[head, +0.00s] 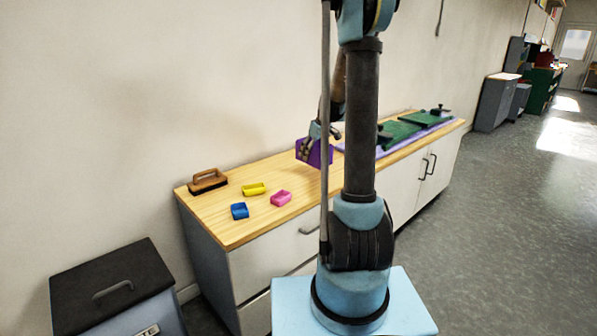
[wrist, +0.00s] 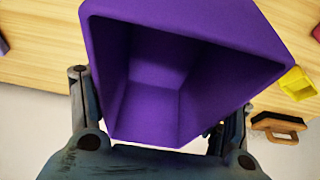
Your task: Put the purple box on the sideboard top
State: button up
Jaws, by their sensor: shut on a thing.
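The purple box (head: 318,153) is in my gripper (head: 313,143), over the back part of the wooden sideboard top (head: 232,215) in the head view. In the wrist view the purple box (wrist: 155,85) fills the middle, its open side facing the camera and its inside empty. My gripper's fingers (wrist: 160,112) are shut on it from both sides. The head view does not clearly show whether the box touches the top. My arm hides part of the sideboard.
Green boards (head: 400,132) lie on a purple mat at the right. The wall runs close behind.

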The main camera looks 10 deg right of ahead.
jog(key=shift+a+f, duration=0.1)
jog(key=shift+f, duration=3.25)
jog(key=o, duration=1.5)
jog(key=shift+s+r, duration=0.1)
jog(key=shift+r, duration=0.05)
